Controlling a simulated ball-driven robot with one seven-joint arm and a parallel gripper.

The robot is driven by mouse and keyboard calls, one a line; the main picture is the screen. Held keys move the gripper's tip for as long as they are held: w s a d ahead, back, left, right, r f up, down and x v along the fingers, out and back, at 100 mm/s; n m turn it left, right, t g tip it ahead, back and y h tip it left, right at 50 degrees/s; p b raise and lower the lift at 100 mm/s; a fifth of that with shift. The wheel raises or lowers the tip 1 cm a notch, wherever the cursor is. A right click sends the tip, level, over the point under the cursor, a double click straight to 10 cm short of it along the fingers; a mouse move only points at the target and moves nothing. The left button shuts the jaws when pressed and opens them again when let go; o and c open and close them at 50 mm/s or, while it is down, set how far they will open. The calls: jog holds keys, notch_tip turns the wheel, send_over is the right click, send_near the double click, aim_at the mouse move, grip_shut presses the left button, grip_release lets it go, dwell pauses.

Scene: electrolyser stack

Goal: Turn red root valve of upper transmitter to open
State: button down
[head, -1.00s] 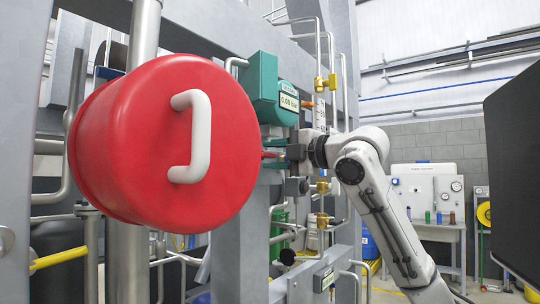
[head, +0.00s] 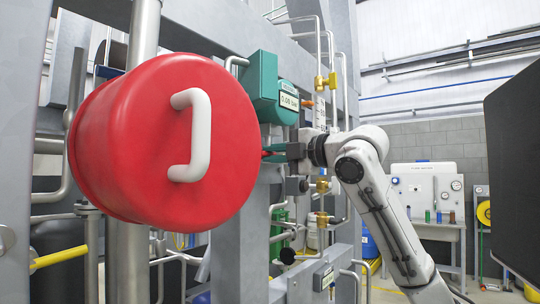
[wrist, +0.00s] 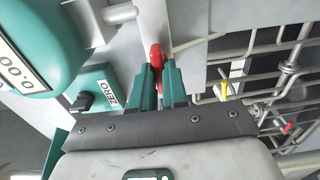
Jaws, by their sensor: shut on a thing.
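The upper transmitter (head: 265,80) is a teal housing with a small display, above and left of my gripper in the head view. It fills the upper left of the wrist view (wrist: 40,45). The red root valve handle (wrist: 156,55) sits between the green fingertips of my gripper (wrist: 160,82), which is shut on it. In the head view my gripper (head: 274,151) points left, just below the transmitter, and only a small bit of red shows at its tips. The valve's body is mostly hidden behind the gripper and the red drum.
A big red drum-shaped cover (head: 150,140) with a white handle fills the left foreground. Grey frame posts and pipes surround the valve. A smaller red handle (wrist: 288,128) and a yellow one (wrist: 224,88) show in the wrist view. A dark panel (head: 515,170) stands at right.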

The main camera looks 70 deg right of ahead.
jog(key=n+b, duration=0.1)
jog(key=n, duration=0.3)
jog(key=shift+f, duration=0.1)
jog(key=shift+n, duration=0.3)
jog(key=n, duration=0.4)
jog(key=shift+b, duration=0.35)
jog(key=shift+n, duration=0.3)
jog(key=n, duration=0.4)
jog(key=shift+n, duration=0.3)
